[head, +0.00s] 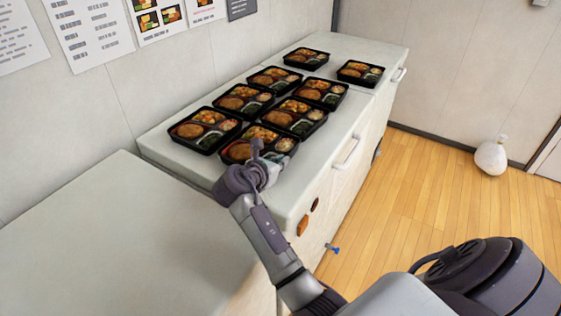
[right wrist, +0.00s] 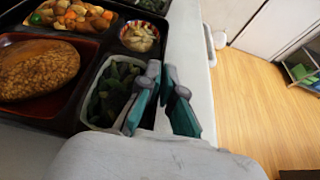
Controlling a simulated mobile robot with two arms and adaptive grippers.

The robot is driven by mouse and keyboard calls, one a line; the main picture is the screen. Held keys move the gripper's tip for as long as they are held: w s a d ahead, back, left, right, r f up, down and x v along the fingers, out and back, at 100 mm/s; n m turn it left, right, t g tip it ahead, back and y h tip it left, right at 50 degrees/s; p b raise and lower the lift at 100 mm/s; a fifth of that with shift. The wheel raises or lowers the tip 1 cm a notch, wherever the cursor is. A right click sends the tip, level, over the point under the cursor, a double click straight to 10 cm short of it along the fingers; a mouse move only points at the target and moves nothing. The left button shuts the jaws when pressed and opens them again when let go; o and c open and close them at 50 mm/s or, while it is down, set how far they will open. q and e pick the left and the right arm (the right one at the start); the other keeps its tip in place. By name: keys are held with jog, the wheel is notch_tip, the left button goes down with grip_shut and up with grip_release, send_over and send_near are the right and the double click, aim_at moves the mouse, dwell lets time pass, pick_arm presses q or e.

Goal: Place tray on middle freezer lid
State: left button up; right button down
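Several black bento trays lie on the middle freezer lid (head: 180,155). The tray (head: 233,159) at its near right holds a brown patty, vegetables and greens; this tray (right wrist: 88,42) fills the upper left of the right wrist view. My right gripper (head: 265,160) is at its near right corner. In the wrist view the fingers of this gripper (right wrist: 162,70) are close together, one over the greens compartment and one outside, and seem shut on the rim. The contact is partly hidden. The tray looks level, but I cannot tell whether it touches the lid. My left gripper is not in view.
Another tray (head: 205,130) is close on the left, and more stand behind. Two trays (head: 306,58) (head: 360,73) are on the far lid. The near lid (head: 90,220) is bare. A wall runs along the left; wooden floor (head: 440,180) is open on the right.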

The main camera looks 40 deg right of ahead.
jog(key=c, duration=1.8)
grip_release()
jog(key=shift+f, duration=0.15)
jog(key=o, duration=0.5)
jog(key=v, duration=0.7)
jog(key=shift+s+a+r, duration=0.15)
jog(key=shift+a+r, duration=0.1)
